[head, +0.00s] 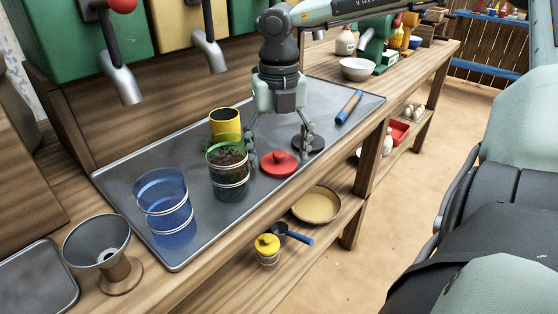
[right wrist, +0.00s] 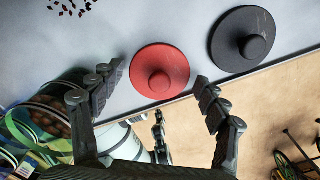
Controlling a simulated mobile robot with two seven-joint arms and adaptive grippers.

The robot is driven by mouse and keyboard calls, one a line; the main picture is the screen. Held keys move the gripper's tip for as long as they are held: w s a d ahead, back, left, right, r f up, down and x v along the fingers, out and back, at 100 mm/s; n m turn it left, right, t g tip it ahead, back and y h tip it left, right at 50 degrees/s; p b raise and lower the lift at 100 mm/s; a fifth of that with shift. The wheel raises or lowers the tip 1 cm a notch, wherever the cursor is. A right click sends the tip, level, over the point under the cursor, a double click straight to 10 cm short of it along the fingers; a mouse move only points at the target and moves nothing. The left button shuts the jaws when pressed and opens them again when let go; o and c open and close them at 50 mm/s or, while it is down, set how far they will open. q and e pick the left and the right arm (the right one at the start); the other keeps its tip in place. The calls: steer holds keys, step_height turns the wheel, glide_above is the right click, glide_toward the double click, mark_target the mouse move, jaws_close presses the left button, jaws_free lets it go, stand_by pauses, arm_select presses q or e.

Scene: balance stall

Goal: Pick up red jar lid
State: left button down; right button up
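The red jar lid (head: 279,164), a flat disc with a round knob, lies on the grey metal tray (head: 330,98). My right gripper (head: 279,148) points down above and just behind it, open and empty, with its fingers spread. In the right wrist view the red lid (right wrist: 161,72) shows between the two fingertips (right wrist: 159,75), with a small gap on each side. A black lid (head: 308,145) lies to its right, partly hidden behind a finger; it also shows in the right wrist view (right wrist: 243,37). My left gripper is not in view.
A green-banded jar with dark contents (head: 230,182) stands close left of the red lid, with a yellow can (head: 226,122) behind. A blue jar (head: 165,212) stands further left, a funnel (head: 98,243) at the front. A blue-handled tool (head: 349,107) lies right. Dispenser spouts (head: 122,85) overhang the back.

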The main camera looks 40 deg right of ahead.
steer(key=c, duration=0.4)
steer(key=shift+r, duration=0.1)
steer(key=shift+c, duration=0.2)
